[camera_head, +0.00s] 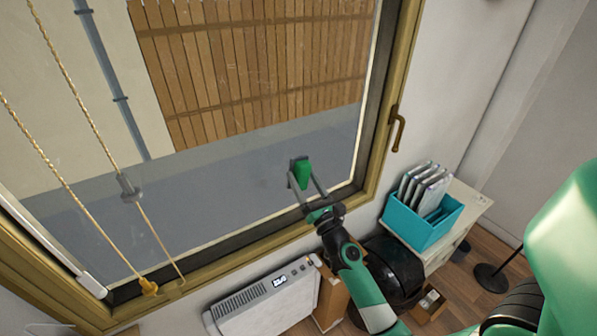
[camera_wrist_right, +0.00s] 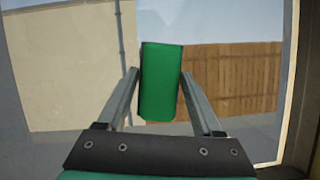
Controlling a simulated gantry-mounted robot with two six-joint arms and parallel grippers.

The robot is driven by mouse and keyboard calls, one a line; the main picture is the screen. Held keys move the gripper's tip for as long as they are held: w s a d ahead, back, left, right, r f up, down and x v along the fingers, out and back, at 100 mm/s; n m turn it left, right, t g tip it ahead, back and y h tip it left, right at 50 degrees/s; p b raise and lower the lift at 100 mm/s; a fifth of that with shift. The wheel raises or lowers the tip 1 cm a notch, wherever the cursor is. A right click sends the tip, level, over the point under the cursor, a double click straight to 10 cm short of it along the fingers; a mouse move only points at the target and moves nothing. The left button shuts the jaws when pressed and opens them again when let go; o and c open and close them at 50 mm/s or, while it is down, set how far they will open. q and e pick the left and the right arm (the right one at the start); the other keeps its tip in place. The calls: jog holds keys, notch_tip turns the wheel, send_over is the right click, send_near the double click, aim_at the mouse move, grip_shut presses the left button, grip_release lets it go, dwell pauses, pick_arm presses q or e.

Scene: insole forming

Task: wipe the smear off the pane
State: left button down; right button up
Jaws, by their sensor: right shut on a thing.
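The window pane (camera_head: 240,190) fills the upper left of the head view, with a fence and a pale wall seen through it. My right gripper (camera_head: 303,179) is in front of the lower right part of the pane. It is shut on a green block (camera_head: 303,170). In the right wrist view the green block (camera_wrist_right: 161,80) stands upright between the two grey fingers. I cannot tell whether the block touches the glass. No smear on the pane can be clearly made out. My left gripper is not in view.
A wooden frame (camera_head: 388,100) with a handle (camera_head: 398,130) borders the pane. Cords (camera_head: 78,105) hang at the left. Below are a white heater (camera_head: 262,305) and a teal box (camera_head: 420,228) of folders on a white cabinet. Open glass lies left of the gripper.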

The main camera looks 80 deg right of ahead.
jog(key=shift+a, duration=0.1)
jog(key=shift+s+a, duration=1)
jog(key=shift+s, duration=0.1)
jog(key=shift+s, duration=0.1)
